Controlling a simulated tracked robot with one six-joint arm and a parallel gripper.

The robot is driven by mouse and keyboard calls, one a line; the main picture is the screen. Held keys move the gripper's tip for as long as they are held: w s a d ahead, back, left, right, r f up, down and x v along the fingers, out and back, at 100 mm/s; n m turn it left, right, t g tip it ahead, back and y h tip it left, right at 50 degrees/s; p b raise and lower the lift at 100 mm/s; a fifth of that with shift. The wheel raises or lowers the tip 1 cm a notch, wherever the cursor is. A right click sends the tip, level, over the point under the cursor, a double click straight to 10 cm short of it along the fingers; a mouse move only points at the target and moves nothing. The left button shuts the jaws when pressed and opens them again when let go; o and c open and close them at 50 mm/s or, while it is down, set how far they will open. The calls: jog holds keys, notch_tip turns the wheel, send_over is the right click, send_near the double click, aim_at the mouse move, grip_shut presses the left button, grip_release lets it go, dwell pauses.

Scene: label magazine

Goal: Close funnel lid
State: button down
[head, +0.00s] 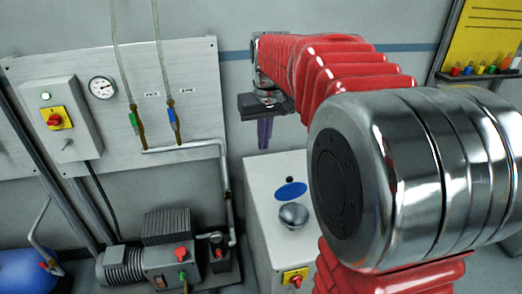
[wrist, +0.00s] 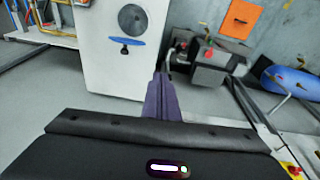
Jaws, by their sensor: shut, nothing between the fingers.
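The blue funnel lid (head: 291,190) stands tilted up at the edge of the silver funnel (head: 293,215), on top of a white cabinet, leaving the funnel uncovered. In the wrist view the lid (wrist: 126,41) shows as a thin blue oval with a small dark knob, beside the round funnel (wrist: 132,18) with its dark centre. My gripper (head: 263,147) has purple fingers pointing down, above and left of the lid in the head view and apart from it. In the wrist view my gripper (wrist: 160,76) is shut and empty, to the right of the lid.
The white cabinet (head: 262,200) has a yellow panel with a red knob (head: 295,277) on its front. A pump (head: 165,255) stands on the left below a wall panel (head: 195,85) with hoses and a gauge. A blue tank (head: 28,272) lies at the lower left.

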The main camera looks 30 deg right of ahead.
aim_at(289, 187)
jog(key=w+d+f+g, duration=0.1)
jog(key=w+d+f, duration=0.3)
jog(key=d, duration=0.3)
jog(key=w+d+f+m, duration=0.1)
jog(key=w+d+f, duration=0.3)
jog(key=d, duration=0.3)
jog(key=shift+w+g+y, duration=0.3)
jog(key=shift+g, duration=0.1)
jog(key=shift+d, duration=0.1)
jog(key=s+a+f, duration=0.1)
jog(key=s+f, duration=0.2)
jog(key=f, duration=0.8)
jog(key=shift+s+a, duration=0.1)
